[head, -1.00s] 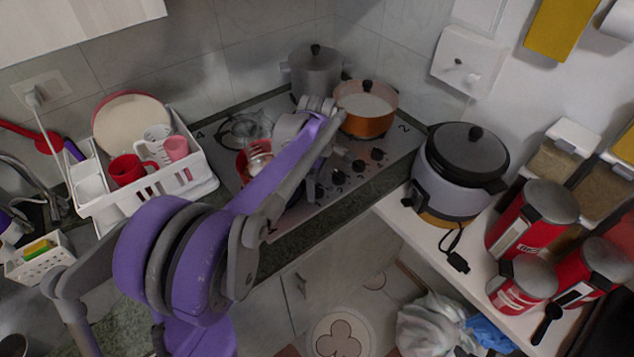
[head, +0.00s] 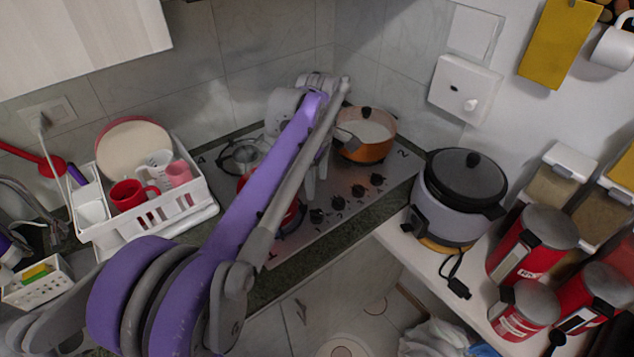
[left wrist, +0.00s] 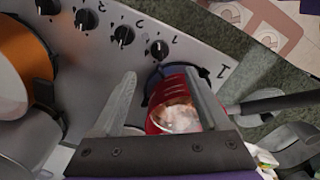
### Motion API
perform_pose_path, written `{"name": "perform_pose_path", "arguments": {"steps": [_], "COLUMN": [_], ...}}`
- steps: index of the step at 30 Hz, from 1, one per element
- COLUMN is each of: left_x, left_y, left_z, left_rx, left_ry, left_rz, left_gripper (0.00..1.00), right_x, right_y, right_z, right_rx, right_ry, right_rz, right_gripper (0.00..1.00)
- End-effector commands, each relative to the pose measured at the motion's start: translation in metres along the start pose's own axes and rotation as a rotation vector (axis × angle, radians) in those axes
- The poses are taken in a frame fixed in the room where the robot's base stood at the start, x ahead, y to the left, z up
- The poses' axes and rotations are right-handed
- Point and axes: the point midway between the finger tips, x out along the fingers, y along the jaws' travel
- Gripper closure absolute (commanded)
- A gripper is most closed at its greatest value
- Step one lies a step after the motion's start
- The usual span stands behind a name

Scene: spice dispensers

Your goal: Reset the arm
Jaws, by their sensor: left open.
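My left arm reaches in from the lower left across the stove. Its gripper (head: 315,190) hangs over the stove, partly hidden by the arm. In the left wrist view the gripper (left wrist: 163,85) is open, with its two fingers apart and nothing held between them. A red pot (left wrist: 160,122) with pale contents shows below and behind the right finger in that view. In the head view my arm hides most of the red pot. My right gripper is not in view.
An orange pot (head: 370,148) stands on the stove (head: 335,220) close to my gripper. A white dish rack (head: 205,205) with cups is at left. A rice cooker (head: 455,215) and red canisters (head: 530,245) stand on the right shelf.

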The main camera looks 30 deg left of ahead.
Motion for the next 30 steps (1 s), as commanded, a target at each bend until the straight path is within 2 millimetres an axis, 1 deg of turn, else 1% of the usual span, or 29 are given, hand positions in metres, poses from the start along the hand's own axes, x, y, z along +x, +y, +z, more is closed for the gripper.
{"name": "perform_pose_path", "arguments": {"steps": [10,14,17,20,21,23,27,30], "left_x": [0.000,0.001,0.005,0.015,0.020,0.029,0.058,0.080], "left_y": [0.000,-0.010,-0.030,-0.061,-0.074,-0.095,-0.143,-0.173], "left_z": [0.000,0.007,0.019,0.035,0.041,0.049,0.065,0.073], "left_rx": [0.002,0.075,0.233,0.466,0.567,0.718,1.064,1.286], "left_ry": [0.000,0.003,0.012,0.036,0.050,0.075,0.153,0.219], "left_rz": [0.001,0.021,0.065,0.128,0.155,0.194,0.281,0.332], "left_gripper": [0.22,0.22,0.22,0.22,0.22,0.22,0.22,0.22], "right_x": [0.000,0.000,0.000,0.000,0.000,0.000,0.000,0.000], "right_y": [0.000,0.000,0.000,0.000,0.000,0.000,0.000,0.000], "right_z": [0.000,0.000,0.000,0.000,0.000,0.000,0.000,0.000], "right_rx": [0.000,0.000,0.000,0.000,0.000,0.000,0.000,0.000], "right_ry": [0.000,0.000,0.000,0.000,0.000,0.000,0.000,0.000], "right_rz": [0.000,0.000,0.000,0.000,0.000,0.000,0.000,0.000], "right_gripper": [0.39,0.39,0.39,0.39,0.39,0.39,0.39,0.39]}}
